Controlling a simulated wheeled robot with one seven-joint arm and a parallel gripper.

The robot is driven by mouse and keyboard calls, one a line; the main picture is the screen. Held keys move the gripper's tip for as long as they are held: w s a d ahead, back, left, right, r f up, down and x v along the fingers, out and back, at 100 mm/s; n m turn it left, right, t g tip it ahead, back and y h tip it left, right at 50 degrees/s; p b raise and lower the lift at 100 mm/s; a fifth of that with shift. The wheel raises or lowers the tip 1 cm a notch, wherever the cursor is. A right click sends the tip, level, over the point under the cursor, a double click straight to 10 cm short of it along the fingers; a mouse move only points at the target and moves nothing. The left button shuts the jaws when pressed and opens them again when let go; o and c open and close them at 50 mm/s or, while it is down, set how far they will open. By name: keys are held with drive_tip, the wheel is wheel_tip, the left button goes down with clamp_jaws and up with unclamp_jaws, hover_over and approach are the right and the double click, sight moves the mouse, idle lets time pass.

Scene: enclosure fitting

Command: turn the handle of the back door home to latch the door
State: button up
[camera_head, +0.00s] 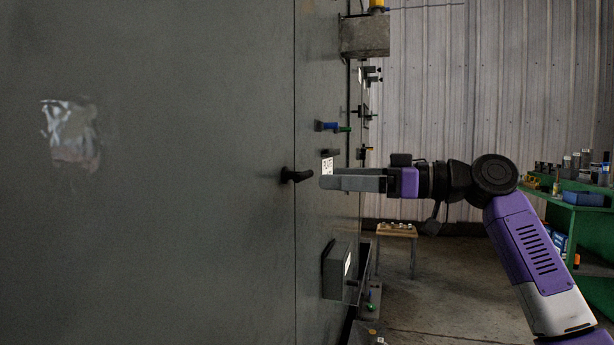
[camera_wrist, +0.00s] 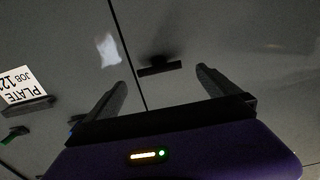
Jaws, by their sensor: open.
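The back door (camera_head: 150,230) is a large dark grey panel on the left of the head view, its edge at a thin vertical seam. It looks about flush with the panel beside it. Its black handle (camera_head: 298,175) stands out near the seam. In the wrist view the handle (camera_wrist: 160,68) is a short, roughly level black bar, one end near the seam. My gripper (camera_head: 322,183) is open and empty, pointing at the door just right of the handle. In the wrist view its fingers (camera_wrist: 162,78) are spread to either side of the bar, which lies beyond the tips, apparently untouched.
A white plate label (camera_wrist: 20,85) is beside the seam. A blue-and-green fitting (camera_head: 332,127) and a grey box (camera_head: 340,268) project from the enclosure above and below my gripper. A small table (camera_head: 397,231) and a green shelf (camera_head: 585,222) stand behind. Floor between them is clear.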

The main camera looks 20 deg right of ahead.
sight(308, 176)
drive_tip(key=x, duration=0.7)
drive_tip(key=shift+w+a, duration=0.15)
drive_tip(key=shift+w, duration=0.05)
drive_tip(key=shift+c, duration=0.2)
drive_tip(key=shift+p, duration=0.35)
drive_tip(key=c, duration=1.1)
